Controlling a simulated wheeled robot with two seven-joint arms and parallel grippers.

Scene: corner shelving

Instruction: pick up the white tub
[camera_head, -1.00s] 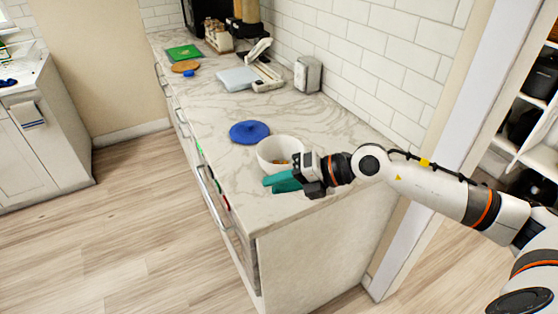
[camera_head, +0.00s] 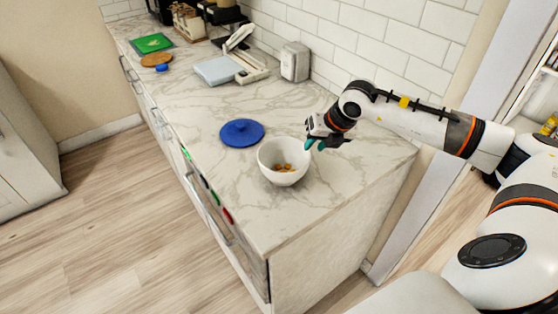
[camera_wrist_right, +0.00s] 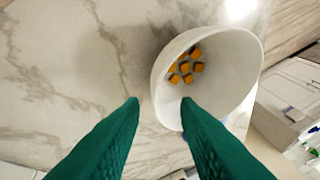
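The white tub (camera_head: 270,158) is a round white bowl standing upright on the marble counter, with small orange cubes (camera_head: 285,168) inside. My right gripper (camera_head: 314,145) is beside its right rim, with dark green fingertips pointing down. In the right wrist view, the two green fingers (camera_wrist_right: 162,100) are apart with nothing held. The tub (camera_wrist_right: 235,75) shows there too; its near wall lies in the gap between the fingers and one fingertip overlaps the tub. I cannot tell whether they touch. My left gripper is not in view.
A blue round lid (camera_head: 241,132) lies left of the tub on the marble counter (camera_head: 190,115). A white scale-like device (camera_head: 215,70), a grey box (camera_head: 295,62) and a green board (camera_head: 152,43) are further back. A tiled wall (camera_head: 380,45) bounds the right side. The counter's front end is clear.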

